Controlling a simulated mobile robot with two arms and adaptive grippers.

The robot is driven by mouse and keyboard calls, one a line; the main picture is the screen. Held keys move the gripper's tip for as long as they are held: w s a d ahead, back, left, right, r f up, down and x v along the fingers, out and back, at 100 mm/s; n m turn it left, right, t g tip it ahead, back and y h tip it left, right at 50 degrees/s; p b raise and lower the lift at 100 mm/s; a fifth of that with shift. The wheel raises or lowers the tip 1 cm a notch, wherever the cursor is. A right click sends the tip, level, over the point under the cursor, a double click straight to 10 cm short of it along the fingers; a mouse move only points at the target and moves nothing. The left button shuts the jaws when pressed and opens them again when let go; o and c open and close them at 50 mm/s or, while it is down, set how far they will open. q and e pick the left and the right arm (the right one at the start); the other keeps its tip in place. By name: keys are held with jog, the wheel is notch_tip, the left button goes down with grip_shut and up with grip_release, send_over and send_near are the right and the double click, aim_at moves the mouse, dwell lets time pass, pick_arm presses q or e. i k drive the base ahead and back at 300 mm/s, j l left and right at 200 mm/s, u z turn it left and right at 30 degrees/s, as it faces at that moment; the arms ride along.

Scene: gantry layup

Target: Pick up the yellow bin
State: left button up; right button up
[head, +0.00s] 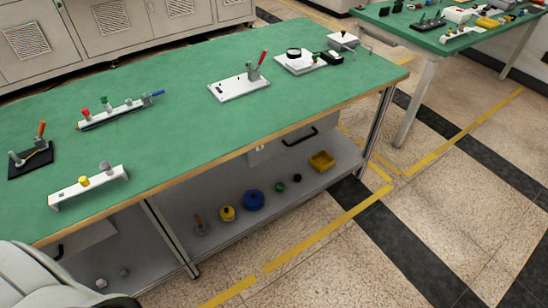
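A small yellow bin (321,161) sits at the right end of the grey lower shelf (230,198) under the green-topped workbench (180,90). It looks like a shallow open box, and nothing covers it from this side. Neither of my grippers can be made out in the head view. A pale rounded part of my own body fills the lower left corner, away from the bin.
On the shelf, left of the bin, are a black item (297,178), a green item (279,187), a blue round item (254,200) and a yellow round item (227,213). Bench legs (376,128) flank the shelf. Speckled floor (330,260) in front is clear.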

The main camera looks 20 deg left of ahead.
aim_at(322, 161)
jog(key=u, duration=0.2)
jog(key=z, duration=0.25)
jog(key=i+l+z, duration=0.2)
jog(key=z, duration=0.25)
jog(key=i+z, duration=0.45)
jog(key=i, duration=1.25)
jog(key=i+l+u, duration=0.1)
jog(key=i, duration=1.1)
jog(key=i+l, duration=0.1)
jog(key=i, duration=1.15)
jog(key=u, duration=0.5)
jog(key=i+u, duration=0.1)
jog(key=u, duration=0.85)
jog(key=i+l+u, duration=0.1)
jog(key=u, duration=0.4)
